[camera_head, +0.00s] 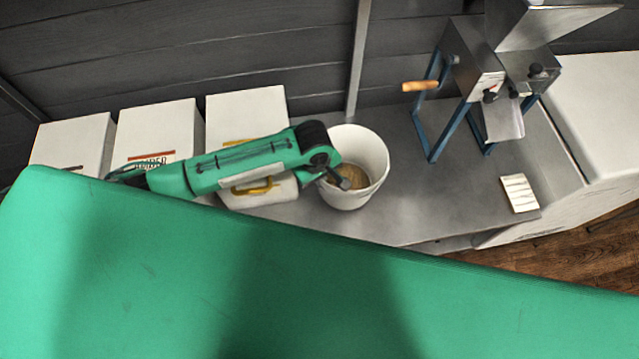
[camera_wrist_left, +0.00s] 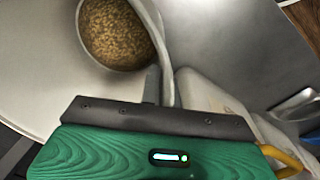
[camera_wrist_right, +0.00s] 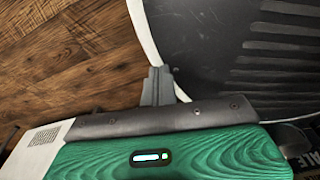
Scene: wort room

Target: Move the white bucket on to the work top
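The white bucket (camera_head: 361,195) stands on the grey work top (camera_head: 430,205), with brown grain inside. In the left wrist view the bucket (camera_wrist_left: 98,74) shows at the top, its grain in sight. My left gripper (camera_head: 342,180) reaches over the bucket's left rim. One finger of it (camera_wrist_left: 152,86) shows against the inside of the wall; the other seems hidden behind the wall, so it looks shut on the rim. My right gripper (camera_wrist_right: 158,86) shows only in the right wrist view, its fingers together and no object seen between them.
White boxes (camera_head: 70,140) stand along the wall left of the bucket. A mill (camera_head: 475,85) with a wooden-handled crank stands to the right, near a small card (camera_head: 519,193). In the right wrist view, a white-rimmed dark ribbed object (camera_wrist_right: 225,50) lies close to my right fingers, above wooden floor.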

